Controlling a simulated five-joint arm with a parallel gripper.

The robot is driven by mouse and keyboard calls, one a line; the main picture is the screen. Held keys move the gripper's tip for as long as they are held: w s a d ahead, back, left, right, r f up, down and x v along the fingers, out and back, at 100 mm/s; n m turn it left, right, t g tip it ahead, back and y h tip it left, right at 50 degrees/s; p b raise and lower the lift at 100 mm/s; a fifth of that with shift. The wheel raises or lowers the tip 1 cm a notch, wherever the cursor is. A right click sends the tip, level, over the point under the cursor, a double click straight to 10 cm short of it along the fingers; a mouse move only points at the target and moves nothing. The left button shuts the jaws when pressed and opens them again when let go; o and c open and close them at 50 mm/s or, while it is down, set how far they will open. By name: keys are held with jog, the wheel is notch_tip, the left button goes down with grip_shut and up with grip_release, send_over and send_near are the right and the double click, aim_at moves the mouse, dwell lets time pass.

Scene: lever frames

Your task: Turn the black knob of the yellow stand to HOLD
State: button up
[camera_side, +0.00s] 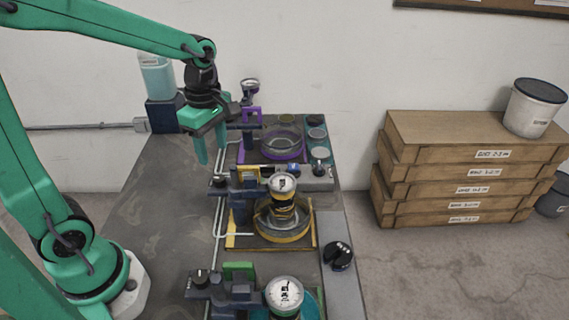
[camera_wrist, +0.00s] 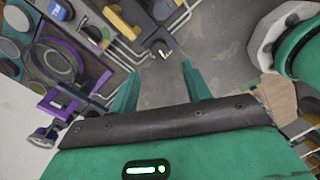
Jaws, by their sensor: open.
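The yellow stand (camera_side: 231,240) is in the middle of the bench in the side view, with a round gauge on top of its body. Its black knob (camera_side: 218,182) appears to be the small dark one at the stand's back left. In the wrist view a black knob (camera_wrist: 160,49) with a pale mark shows just beyond my fingertips. My gripper (camera_side: 211,156) is open and empty, above and behind that knob in the side view. Its two green fingers (camera_wrist: 160,69) are apart in the wrist view. I cannot read HOLD or the knob's setting.
A purple-edged stand (camera_side: 242,152) is behind, and a green-marked stand (camera_side: 238,271) with its own knob (camera_side: 200,277) is in front. Pale pipes (camera_side: 217,222) run along the stands' left side. A loose black object (camera_side: 338,256) lies at right. The bench's left part is clear.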

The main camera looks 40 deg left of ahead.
aim_at(218, 178)
jog(key=shift+f, duration=0.15)
jog(key=shift+f, duration=3.8)
jog(key=c, duration=1)
